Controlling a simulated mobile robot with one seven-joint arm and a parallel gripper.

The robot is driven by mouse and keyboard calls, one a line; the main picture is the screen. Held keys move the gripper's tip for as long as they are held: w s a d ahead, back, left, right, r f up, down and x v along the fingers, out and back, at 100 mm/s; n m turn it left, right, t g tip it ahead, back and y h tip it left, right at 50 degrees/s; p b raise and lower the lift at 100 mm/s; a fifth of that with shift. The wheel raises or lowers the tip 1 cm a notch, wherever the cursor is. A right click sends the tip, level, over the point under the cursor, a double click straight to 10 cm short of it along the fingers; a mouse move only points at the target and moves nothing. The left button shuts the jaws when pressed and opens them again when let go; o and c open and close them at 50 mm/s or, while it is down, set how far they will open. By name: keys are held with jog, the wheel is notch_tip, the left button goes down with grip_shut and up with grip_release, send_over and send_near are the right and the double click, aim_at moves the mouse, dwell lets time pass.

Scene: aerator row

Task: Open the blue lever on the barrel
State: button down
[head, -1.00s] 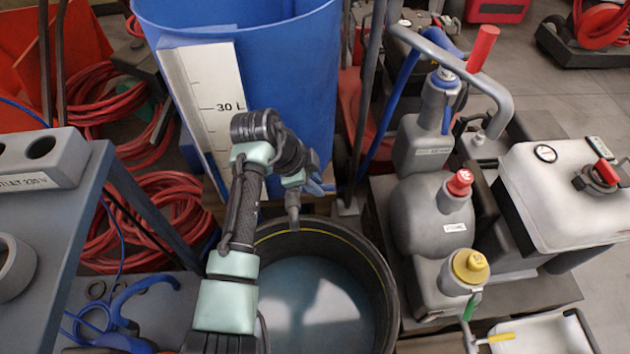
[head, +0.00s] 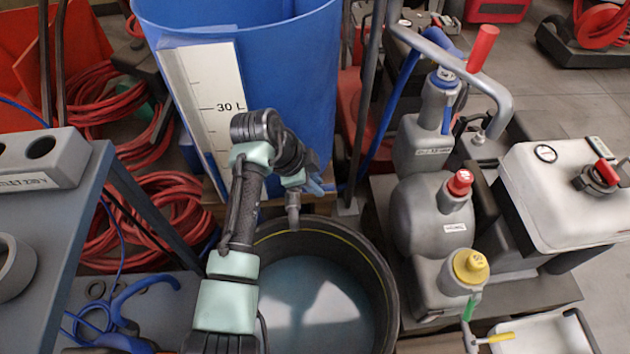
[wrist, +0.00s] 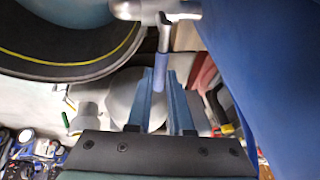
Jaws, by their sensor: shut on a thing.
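The blue barrel (head: 290,75) stands at the back with a white scale strip marked 30 L; it fills the right side of the wrist view (wrist: 265,60). A grey tap (head: 293,212) hangs over the tub, and its body shows at the top of the wrist view (wrist: 155,10). The blue lever (wrist: 162,65) runs down from the tap between my fingers. My gripper (wrist: 166,82) is shut on the lever. In the head view my gripper (head: 318,187) is beside the tap, against the barrel's lower part, and the lever is mostly hidden.
A black tub (head: 385,275) with a yellow line and bluish liquid sits below the tap. Grey bottles with blue, red (head: 459,183) and yellow caps stand right. A grey bench (head: 60,215) is left, with red hoses (head: 170,210) behind.

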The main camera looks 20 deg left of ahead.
jog(key=shift+s, duration=0.1)
jog(key=s+m, duration=0.1)
jog(key=m, duration=0.1)
jog(key=m+g+h, duration=0.1)
jog(key=m, duration=0.1)
jog(key=shift+s+g, duration=0.3)
jog(key=shift+s, duration=0.1)
jog(key=c, duration=0.8)
grip_release()
jog(key=p+v, duration=0.5)
jog(key=v, duration=0.8)
jog(key=shift+c, duration=0.2)
